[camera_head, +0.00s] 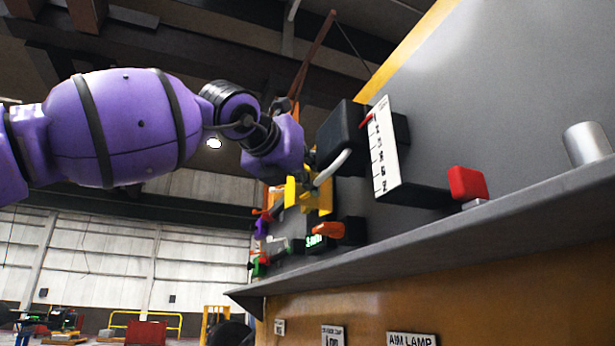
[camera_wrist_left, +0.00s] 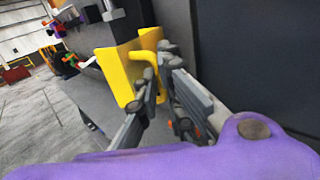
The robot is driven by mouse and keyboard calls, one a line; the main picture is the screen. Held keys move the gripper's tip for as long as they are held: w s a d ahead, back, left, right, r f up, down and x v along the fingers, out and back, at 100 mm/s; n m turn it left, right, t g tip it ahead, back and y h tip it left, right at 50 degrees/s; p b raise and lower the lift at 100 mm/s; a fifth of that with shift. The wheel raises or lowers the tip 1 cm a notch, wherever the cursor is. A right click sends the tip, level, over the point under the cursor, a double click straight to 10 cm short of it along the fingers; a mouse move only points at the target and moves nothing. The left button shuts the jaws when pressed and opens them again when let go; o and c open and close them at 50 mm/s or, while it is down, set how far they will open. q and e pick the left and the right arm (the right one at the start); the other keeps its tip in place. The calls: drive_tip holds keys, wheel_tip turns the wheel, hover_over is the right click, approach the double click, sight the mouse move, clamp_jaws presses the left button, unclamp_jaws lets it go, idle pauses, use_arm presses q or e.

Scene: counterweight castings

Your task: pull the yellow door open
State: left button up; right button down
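The yellow door (camera_wrist_left: 115,72) stands on the grey panel in the left wrist view, with a yellow bar handle (camera_wrist_left: 142,57) on its face. In the head view the yellow door (camera_head: 325,198) is small and partly covered by my purple left arm. My left gripper (camera_wrist_left: 160,84) is at the handle, its two fingertips close together around or beside the bar. The contact is too small and overlapped to tell whether the fingers grip it. My right gripper is in neither view.
In the head view a black box with a white scale plate (camera_head: 382,150), a red knob (camera_head: 467,183) and a metal cylinder (camera_head: 586,143) stick out from the panel. A grey ledge (camera_head: 450,215) runs below. An orange lever (camera_head: 328,229) sits near the door.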

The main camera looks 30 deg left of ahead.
use_arm(q)
drive_tip(key=o, duration=0.4)
drive_tip(key=shift+a, duration=0.1)
drive_tip(key=shift+o, duration=0.2)
drive_tip(key=shift+s, duration=0.1)
drive_tip(key=s, duration=0.8)
drive_tip(key=shift+d, duration=0.45)
drive_tip(key=shift+w+f, duration=0.1)
